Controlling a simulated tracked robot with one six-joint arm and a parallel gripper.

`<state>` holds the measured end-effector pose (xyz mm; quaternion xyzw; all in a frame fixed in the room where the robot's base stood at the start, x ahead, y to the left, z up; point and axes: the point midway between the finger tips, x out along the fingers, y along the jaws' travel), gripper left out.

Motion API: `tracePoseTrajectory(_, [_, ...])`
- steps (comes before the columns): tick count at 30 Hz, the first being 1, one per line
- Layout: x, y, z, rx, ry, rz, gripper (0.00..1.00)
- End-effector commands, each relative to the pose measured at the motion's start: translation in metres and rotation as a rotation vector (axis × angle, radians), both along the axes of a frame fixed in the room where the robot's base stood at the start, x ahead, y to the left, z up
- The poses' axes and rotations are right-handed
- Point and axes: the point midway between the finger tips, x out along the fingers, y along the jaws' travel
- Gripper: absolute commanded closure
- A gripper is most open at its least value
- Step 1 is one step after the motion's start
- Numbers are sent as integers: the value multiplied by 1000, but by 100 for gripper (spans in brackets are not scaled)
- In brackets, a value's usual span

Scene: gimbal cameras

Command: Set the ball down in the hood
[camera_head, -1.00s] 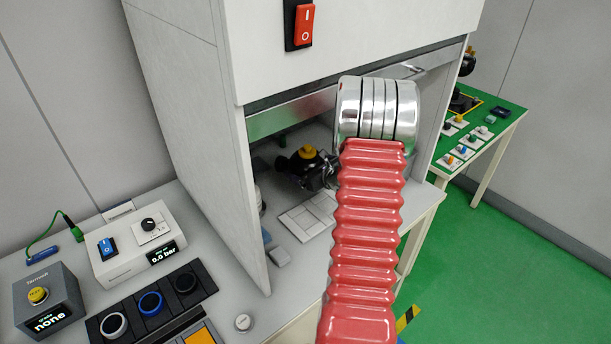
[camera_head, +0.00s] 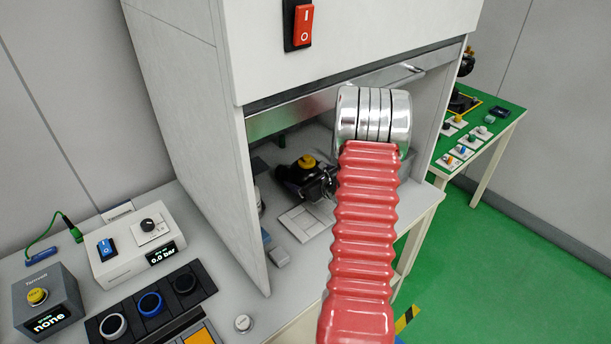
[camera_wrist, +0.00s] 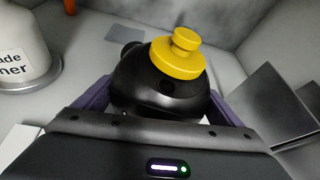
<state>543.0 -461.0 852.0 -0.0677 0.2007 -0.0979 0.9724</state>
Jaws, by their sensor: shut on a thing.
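The black ball with a yellow stepped knob on top (camera_wrist: 165,88) fills the middle of the wrist view. My gripper (camera_wrist: 160,100) is shut on it, with purple finger pads at its left and right sides. In the head view the ball (camera_head: 300,181) shows inside the hood (camera_head: 178,80), under the raised front edge and above the hood's floor. Whether its underside touches the floor is hidden. My gripper is mostly hidden behind my red arm there.
A white labelled container (camera_wrist: 22,45) stands left of the ball in the wrist view. White plates (camera_head: 303,222) and small grey blocks (camera_head: 279,256) lie at the hood's front. The hood's side wall and front sash (camera_head: 292,112) bound the opening. A green table (camera_head: 490,125) stands at right.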

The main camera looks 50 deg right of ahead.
Motion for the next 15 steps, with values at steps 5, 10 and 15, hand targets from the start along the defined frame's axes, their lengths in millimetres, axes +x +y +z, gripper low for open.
tracePoseTrajectory(5, [0,0,-1,0,0,0,6])
tracePoseTrajectory(10, [0,0,-1,0,0,1,0])
tracePoseTrajectory(15, [0,0,-1,0,0,1,0])
